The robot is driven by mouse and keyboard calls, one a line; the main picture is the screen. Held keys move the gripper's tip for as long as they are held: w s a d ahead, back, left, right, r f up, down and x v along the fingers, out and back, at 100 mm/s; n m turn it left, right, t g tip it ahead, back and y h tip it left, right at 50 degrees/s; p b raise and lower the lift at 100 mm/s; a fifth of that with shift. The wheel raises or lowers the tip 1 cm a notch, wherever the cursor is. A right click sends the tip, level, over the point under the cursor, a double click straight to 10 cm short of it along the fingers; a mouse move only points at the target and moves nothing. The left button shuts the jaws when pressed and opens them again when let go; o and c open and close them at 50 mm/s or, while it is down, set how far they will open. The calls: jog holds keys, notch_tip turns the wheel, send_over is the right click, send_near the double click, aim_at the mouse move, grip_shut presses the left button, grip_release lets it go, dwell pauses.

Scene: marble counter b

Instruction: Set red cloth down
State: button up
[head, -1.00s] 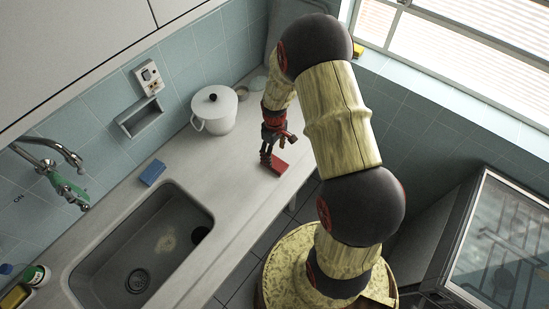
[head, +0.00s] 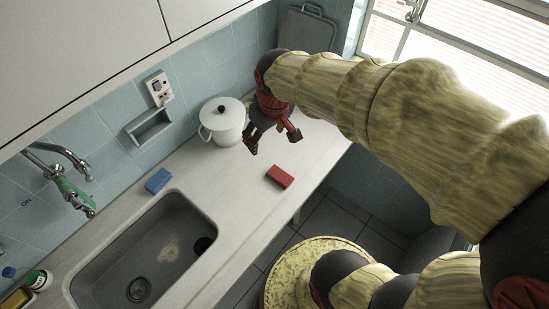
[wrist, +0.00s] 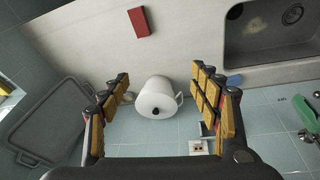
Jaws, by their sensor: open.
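The red cloth (head: 280,176) is a small red block-like piece. It lies flat on the pale counter (head: 236,186) near its front edge, right of the sink. It also shows in the wrist view (wrist: 139,21), at the top, beyond the fingertips. My gripper (head: 270,142) is above the counter, behind the cloth and apart from it, near the white pot. In the wrist view my gripper (wrist: 162,82) has its two fingers spread wide with nothing held between them.
A white lidded pot (head: 223,122) stands at the back by the tiled wall. A blue sponge-like block (head: 158,181) lies behind the sink (head: 150,250). A grey tray (head: 307,29) leans in the far corner. The counter around the cloth is clear.

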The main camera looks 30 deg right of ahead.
jog(key=s+a+r+t, duration=0.1)
jog(key=s+a+r, duration=0.1)
jog(key=s, duration=0.4)
jog(key=s+a+r+m+t, duration=0.1)
jog(key=s+a+r, duration=0.1)
jog(key=s+r, duration=0.3)
jog(key=shift+s+a+r+m, duration=0.2)
jog(key=shift+s+a+m, duration=0.1)
jog(key=shift+s, duration=0.4)
jog(key=shift+f, duration=0.1)
notch_tip(320, 180, down, 11)
jog(key=b, duration=1.1)
